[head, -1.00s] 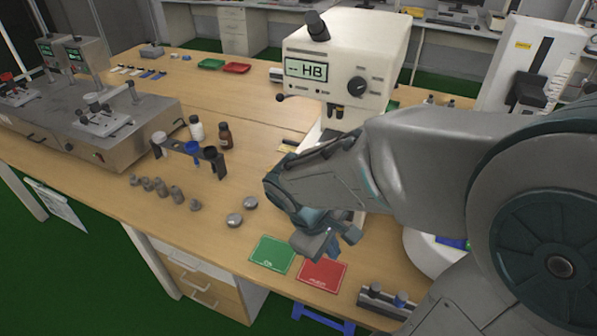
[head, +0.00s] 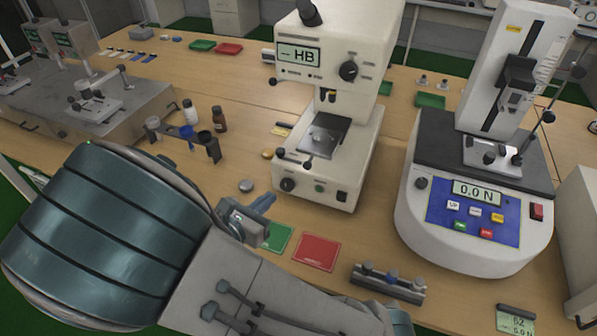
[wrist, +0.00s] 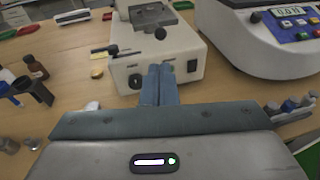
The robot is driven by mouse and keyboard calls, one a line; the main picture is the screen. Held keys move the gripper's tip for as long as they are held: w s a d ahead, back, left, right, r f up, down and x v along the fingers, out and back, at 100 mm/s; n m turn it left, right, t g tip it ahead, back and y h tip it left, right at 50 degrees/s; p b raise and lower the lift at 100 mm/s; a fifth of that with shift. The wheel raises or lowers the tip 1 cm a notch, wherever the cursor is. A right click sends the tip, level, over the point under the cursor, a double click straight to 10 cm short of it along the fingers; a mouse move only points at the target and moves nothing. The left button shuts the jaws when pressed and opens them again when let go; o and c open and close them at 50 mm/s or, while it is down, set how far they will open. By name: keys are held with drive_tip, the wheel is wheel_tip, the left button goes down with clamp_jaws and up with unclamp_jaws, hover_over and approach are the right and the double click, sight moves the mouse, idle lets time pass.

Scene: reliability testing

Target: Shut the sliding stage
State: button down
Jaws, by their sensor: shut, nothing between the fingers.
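The sliding stage (head: 325,136) is a small grey and dark plate on the base of the white hardness tester (head: 345,175), whose display reads HB. A dark knob (head: 308,163) shows at its front left. My gripper (head: 266,202) is at the front left of the tester, apart from the stage. In the wrist view its blue-grey fingers (wrist: 158,72) are together and empty, overlapping the tester's front face. Whether they touch it, I cannot tell.
A force tester (head: 475,200) stands to the right. Green (head: 279,237) and red (head: 316,251) cards and a small rack (head: 388,282) lie in front. Bottles (head: 219,119) and a cup holder (head: 187,139) stand to the left.

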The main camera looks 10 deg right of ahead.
sight(305, 167)
drive_tip(key=p+x, duration=0.1)
drive_tip(key=x, duration=1.2)
drive_tip(key=shift+w+d+f, duration=0.1)
drive_tip(key=shift+w+d, duration=0.05)
drive_tip(key=shift+d, duration=0.15)
